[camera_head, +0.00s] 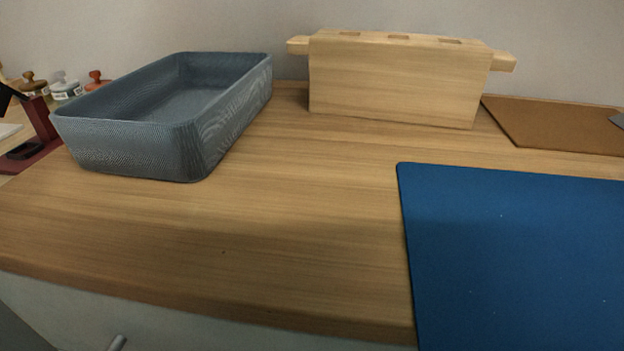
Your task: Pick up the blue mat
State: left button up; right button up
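The blue mat (515,260) lies flat on the wooden counter at the right of the head view. Its left edge and far left corner show, while its right side runs out of the picture. Its near part reaches the bottom of the picture, at the counter's front edge. Nothing rests on the visible part of the mat. Neither of my grippers is in view.
A grey-blue open bin (130,160) stands at the back left. A wooden block with side handles (395,80) stands at the back, near the wall. A brown board (560,125) lies at the back right. The counter (290,220) left of the mat is clear.

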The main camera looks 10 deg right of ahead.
aim_at(499, 260)
jog(key=k+l+z, duration=0.65)
jog(key=l, duration=0.25)
jog(key=k+l+z, duration=0.2)
jog(key=l, duration=0.2)
jog(key=k+l+z, duration=0.25)
jog(key=l, duration=0.15)
jog(key=i+j, duration=0.05)
